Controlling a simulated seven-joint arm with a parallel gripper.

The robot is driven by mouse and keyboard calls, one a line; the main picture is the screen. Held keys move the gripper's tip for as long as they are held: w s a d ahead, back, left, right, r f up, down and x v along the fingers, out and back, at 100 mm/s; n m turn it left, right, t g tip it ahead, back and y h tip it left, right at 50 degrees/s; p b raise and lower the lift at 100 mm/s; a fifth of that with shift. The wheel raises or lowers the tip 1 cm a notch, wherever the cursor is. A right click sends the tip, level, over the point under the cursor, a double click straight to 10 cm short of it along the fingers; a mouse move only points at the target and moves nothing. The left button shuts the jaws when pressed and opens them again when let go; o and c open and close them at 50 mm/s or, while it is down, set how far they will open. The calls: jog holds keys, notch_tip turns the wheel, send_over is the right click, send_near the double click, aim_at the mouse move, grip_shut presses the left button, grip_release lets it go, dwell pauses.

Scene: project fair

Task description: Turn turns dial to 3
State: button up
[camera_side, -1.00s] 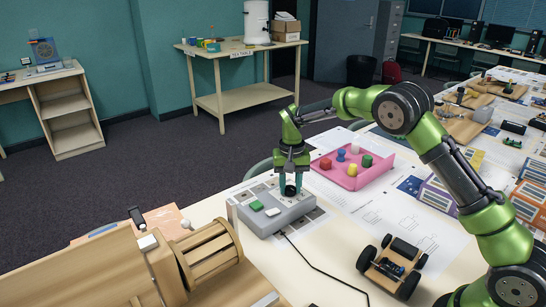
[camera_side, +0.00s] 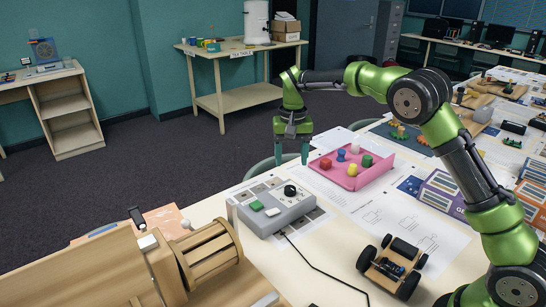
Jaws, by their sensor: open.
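The black turns dial (camera_side: 290,190) sits on top of a grey control box (camera_side: 277,212), towards its back right. The box also has a green button (camera_side: 256,206) and a white button (camera_side: 272,212) to the left of the dial. My gripper (camera_side: 291,158) is above and behind the dial, apart from it. Its two teal fingers are open with nothing between them. The numbers around the dial are too small to read, so its setting cannot be told.
A pink tray (camera_side: 322,178) with several coloured pieces stands just right of the gripper. A wheeled wooden car (camera_side: 392,266) is at the front right, and a wooden drum (camera_side: 208,254) at the front left. A black cable (camera_side: 320,270) runs forward from the box.

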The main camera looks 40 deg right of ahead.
notch_tip(320, 180, up, 8)
jog(key=shift+f, duration=0.2)
jog(key=s+a+r+n+t+y, duration=0.1)
jog(key=s+a+t, duration=0.1)
jog(key=s, duration=1.2)
jog(key=s+a+r+n+t+y, duration=0.1)
jog(key=s+t, duration=0.4)
jog(key=s, duration=1)
jog(key=shift+s+a+r+n, duration=0.2)
jog(key=shift+a+r+n, duration=0.1)
jog(key=shift+a+n, duration=0.25)
